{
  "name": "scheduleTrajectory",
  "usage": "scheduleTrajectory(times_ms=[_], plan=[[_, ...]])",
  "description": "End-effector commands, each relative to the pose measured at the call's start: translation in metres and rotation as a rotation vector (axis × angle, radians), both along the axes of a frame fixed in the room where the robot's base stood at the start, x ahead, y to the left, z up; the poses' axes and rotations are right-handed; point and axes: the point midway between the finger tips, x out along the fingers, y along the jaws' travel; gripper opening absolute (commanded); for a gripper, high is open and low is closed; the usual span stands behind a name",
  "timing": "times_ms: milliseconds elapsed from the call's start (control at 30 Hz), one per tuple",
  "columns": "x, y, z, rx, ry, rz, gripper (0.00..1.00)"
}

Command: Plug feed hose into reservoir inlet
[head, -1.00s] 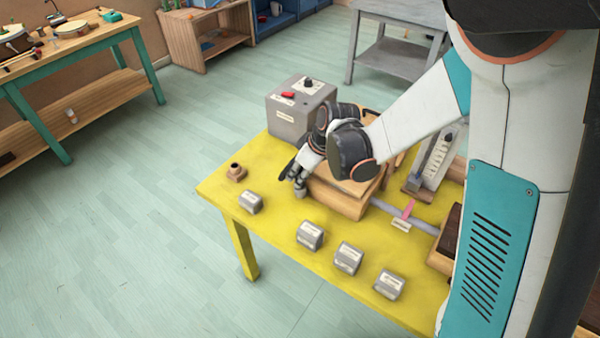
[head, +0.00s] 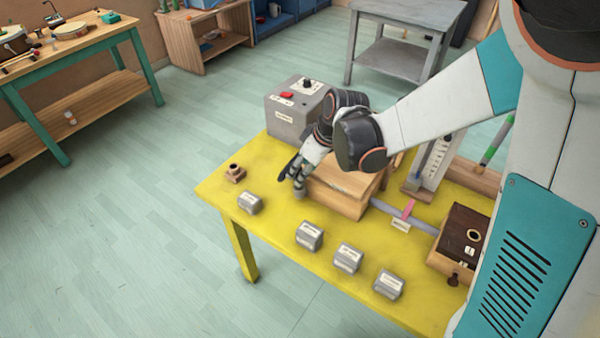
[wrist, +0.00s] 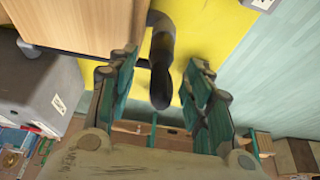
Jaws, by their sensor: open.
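A dark, hose-like piece (wrist: 162,62), which looks like the feed hose, runs beside a wooden box and ends between my fingers in the wrist view. My gripper (wrist: 163,72) is open, with one teal finger on each side of it and gaps on both sides. In the head view my gripper (head: 294,180) is low over the yellow table, at the left side of the wooden box (head: 338,196); the hose is hard to make out there. A small brown socket (head: 235,173) stands at the table's left corner. I cannot tell which part is the reservoir inlet.
Several grey labelled blocks (head: 310,236) line the front of the yellow table (head: 275,236). A grey box with a red button (head: 291,118) stands behind my gripper. A dark-topped box with a ring (head: 459,236) is at the right. The floor left is clear.

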Motion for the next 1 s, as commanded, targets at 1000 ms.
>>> scheduleTrajectory(times_ms=[1000], plan=[[-0.021, -0.024, 0.074, 0.000, 0.000, 0.001, 0.46]])
